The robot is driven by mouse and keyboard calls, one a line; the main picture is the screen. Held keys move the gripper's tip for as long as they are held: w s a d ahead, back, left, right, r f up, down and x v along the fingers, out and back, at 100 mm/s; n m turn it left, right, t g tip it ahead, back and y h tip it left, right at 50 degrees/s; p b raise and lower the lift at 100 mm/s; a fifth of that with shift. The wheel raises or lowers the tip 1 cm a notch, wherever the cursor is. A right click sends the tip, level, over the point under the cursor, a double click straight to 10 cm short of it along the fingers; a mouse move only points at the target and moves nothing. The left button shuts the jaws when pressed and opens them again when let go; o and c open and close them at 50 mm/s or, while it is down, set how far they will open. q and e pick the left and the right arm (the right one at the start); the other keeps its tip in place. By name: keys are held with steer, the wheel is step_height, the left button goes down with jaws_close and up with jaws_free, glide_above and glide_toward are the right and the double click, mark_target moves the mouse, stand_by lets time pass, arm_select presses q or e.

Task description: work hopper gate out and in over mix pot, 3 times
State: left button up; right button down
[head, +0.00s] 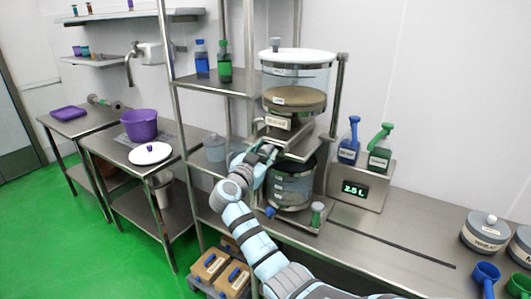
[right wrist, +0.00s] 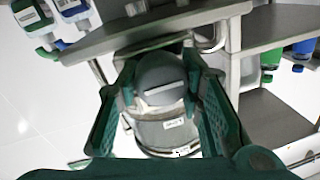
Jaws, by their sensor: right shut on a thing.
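The clear hopper (head: 296,78) with a white lid stands on a metal frame and holds a brown layer. A labelled metal part of its outlet (head: 284,127) shows below it. The mix pot (head: 292,187), dark-rimmed and see-through, stands directly underneath. My right gripper (head: 266,155) is in front of the gap between hopper and pot. In the right wrist view, its green fingers (right wrist: 160,100) are shut on the grey rounded gate handle (right wrist: 160,75), which bears a pale strip. The gate plate is mostly hidden, so how far out it stands cannot be told. My left gripper is out of view.
Shelf posts (head: 175,80) rise at left. A purple bowl (head: 139,124) is on the left table. The right counter has free room.

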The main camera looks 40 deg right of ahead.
steer(key=b+v, duration=0.1)
steer(key=v, duration=0.1)
steer(key=b+v, duration=0.1)
steer(key=v, duration=0.1)
steer(key=b+v, duration=0.1)
steer(key=v, duration=0.2)
steer(key=shift+w+a, duration=0.15)
steer(key=shift+w, duration=0.25)
steer(key=c, duration=1.1)
jaws_free()
steer(key=shift+a, duration=0.1)
glide_toward(260, 153)
steer(key=v, duration=0.4)
steer(key=shift+r, duration=0.1)
steer(key=shift+w, duration=0.1)
